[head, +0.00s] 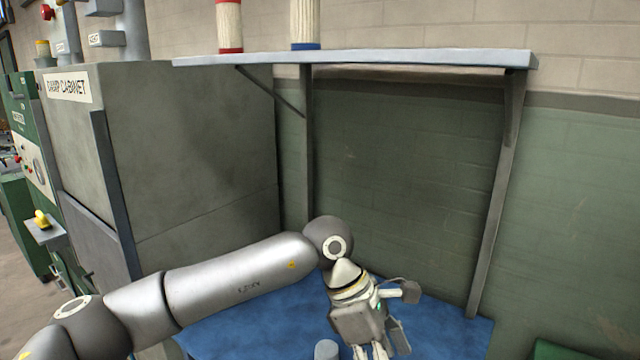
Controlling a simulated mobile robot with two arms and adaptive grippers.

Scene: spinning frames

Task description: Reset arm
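My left arm comes in from the left and reaches across the lower middle of the head view. My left gripper (378,348) points down over a blue surface (445,325), and its fingertips run into the bottom edge of the picture. I cannot tell how far its fingers are apart or whether they hold anything. My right arm and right gripper are not in view.
A shelf (400,60) on dark posts stands above the blue surface, carrying a red-ended spool (229,25) and a blue-ended spool (305,22). A grey cabinet (200,150) stands left. A small grey cylinder (326,349) is close to the gripper.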

